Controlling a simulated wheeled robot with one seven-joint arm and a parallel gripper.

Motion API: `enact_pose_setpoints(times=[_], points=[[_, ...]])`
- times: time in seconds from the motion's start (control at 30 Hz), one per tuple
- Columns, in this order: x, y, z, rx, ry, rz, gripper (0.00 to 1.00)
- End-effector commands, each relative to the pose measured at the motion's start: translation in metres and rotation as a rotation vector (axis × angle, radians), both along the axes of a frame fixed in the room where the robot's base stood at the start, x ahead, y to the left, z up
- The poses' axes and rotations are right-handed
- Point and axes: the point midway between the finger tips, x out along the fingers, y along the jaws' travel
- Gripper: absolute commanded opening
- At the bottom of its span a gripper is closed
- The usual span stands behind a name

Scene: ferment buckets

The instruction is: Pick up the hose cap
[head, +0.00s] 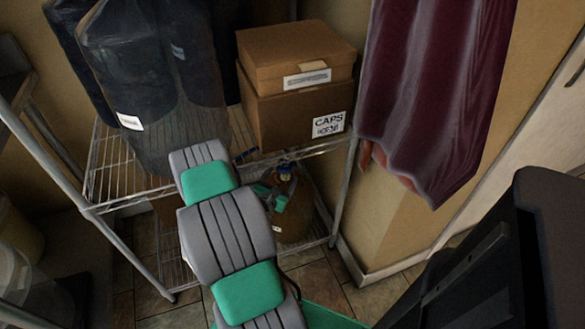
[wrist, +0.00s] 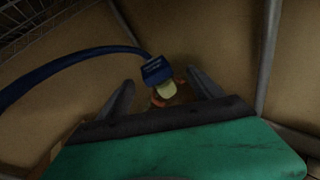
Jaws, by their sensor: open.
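In the wrist view a blue block with small print (wrist: 157,70), which looks like the hose cap, sits at the end of a blue hose (wrist: 70,60). A pale yellowish tip (wrist: 166,90) sticks out below it, with something reddish under that. My gripper (wrist: 160,80) is open, its two dark fingers on either side of the block, with visible gaps. I cannot tell how far the block is in depth.
A wire shelf (head: 110,180) above holds dark wrapped containers (head: 150,85) and stacked cartons (head: 283,122), one labelled CAPS. A rack post (head: 344,195) and a maroon cloth (head: 432,90) stand to the right.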

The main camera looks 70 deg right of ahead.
Motion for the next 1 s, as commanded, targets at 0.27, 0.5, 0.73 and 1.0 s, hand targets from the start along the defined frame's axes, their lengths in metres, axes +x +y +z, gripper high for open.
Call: enact_pose_setpoints(times=[0.27, 0.5, 0.73, 1.0], points=[[0.009, -0.018, -0.004, -0.116, 0.219, 0.139, 0.75], [0.015, -0.054, -0.015, -0.116, 0.212, 0.135, 0.75], [0.02, -0.073, -0.017, -0.114, 0.215, 0.137, 0.75], [0.02, -0.072, -0.017, -0.113, 0.215, 0.138, 0.63]])
